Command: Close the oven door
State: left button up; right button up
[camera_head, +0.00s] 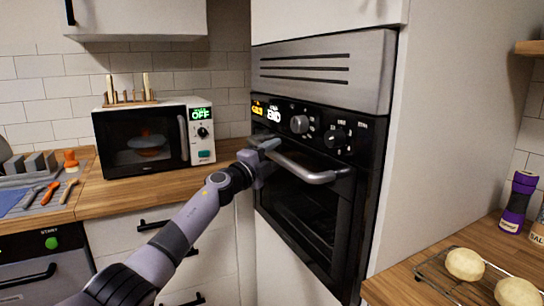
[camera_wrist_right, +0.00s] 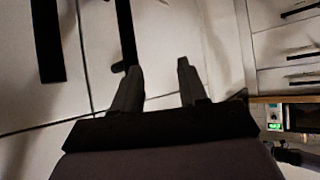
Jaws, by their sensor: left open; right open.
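The black oven door (camera_head: 305,215) is set in the tall white cabinet in the head view. It stands upright and looks shut or nearly shut; I cannot tell whether a small gap is left. Its silver handle (camera_head: 308,172) runs across the top of the door. My left gripper (camera_head: 267,148) is open at the left end of the handle, close to or touching it; its fingers partly cover that end. My right gripper (camera_wrist_right: 158,78) shows only in the right wrist view, open and empty in front of pale cabinet fronts.
The oven control panel (camera_head: 310,125) is just above the handle. A microwave (camera_head: 150,140) stands on the wooden counter at the left. A wire rack (camera_head: 440,278) with pale buns lies on the right counter. The cabinet's side wall (camera_head: 430,140) borders the oven.

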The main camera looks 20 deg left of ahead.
pick_arm(q)
jog(key=shift+s, duration=0.1)
jog(key=shift+p+v, duration=0.75)
jog(key=shift+v, duration=0.25)
jog(key=p+v, duration=0.1)
jog(key=v, duration=0.2)
jog(key=shift+s+a, duration=0.1)
jog(key=shift+s, duration=0.15)
jog(key=shift+s+a+f+p, duration=0.2)
jog(key=shift+s+p, duration=0.2)
jog(key=shift+s, duration=0.25)
